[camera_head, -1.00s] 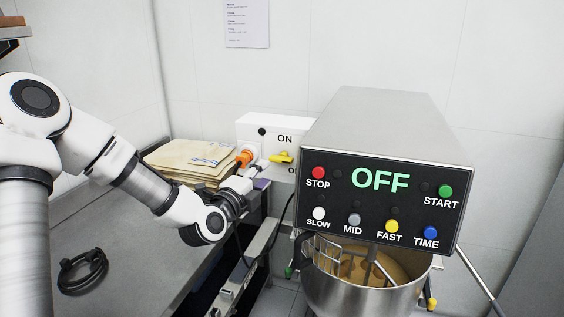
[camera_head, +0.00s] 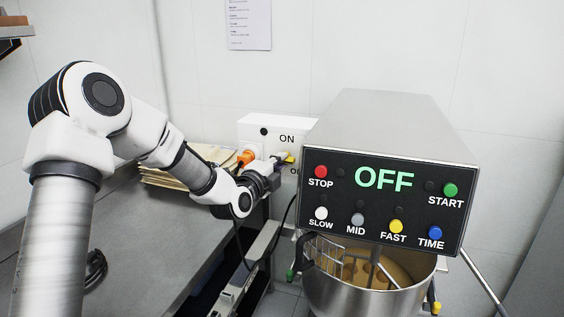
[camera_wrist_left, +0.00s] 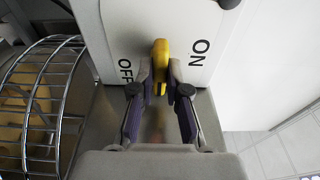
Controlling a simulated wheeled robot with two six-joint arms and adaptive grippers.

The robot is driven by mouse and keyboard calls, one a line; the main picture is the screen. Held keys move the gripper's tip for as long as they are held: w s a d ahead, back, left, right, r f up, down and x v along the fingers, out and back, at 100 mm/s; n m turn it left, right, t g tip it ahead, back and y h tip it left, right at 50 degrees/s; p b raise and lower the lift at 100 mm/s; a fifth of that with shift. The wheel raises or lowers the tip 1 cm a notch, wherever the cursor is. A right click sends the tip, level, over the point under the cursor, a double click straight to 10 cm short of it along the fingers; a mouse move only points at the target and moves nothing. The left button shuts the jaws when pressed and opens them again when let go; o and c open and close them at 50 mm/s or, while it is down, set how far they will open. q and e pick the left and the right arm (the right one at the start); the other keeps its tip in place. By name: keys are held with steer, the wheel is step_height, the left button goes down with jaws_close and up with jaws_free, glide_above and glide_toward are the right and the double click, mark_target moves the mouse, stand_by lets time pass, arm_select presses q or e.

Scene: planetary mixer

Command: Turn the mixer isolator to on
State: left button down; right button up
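The isolator is a white box (camera_head: 258,132) on the wall, marked ON and OFF, left of the mixer. Its yellow handle (camera_head: 288,158) is partly hidden by my left gripper (camera_head: 283,166) in the head view. In the left wrist view the handle (camera_wrist_left: 160,62) lies between the ON and OFF marks. The fingers of my left gripper (camera_wrist_left: 160,78) are apart, one on each side of the handle, with narrow gaps that seem to remain. The mixer's display (camera_head: 384,178) reads OFF. My right gripper is not in view.
Envelopes (camera_head: 165,177) lie on the grey worktop (camera_head: 150,245) behind my left arm. The mixer head (camera_head: 390,125) and bowl (camera_head: 360,292) stand close at the right. A wire guard (camera_wrist_left: 45,100) shows in the left wrist view.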

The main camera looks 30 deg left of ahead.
arm_select(q)
steer(key=n+b, duration=0.3)
steer(key=n, duration=0.1)
steer(key=shift+n+b, duration=0.35)
steer(key=shift+n, duration=0.05)
steer(key=shift+f, duration=0.1)
steer(key=n+t+y+b, duration=0.1)
steer(key=n+b, duration=0.2)
steer(key=n, duration=0.1)
steer(key=shift+n+b, duration=0.3)
steer(key=shift+n, duration=0.1)
stand_by(0.5)
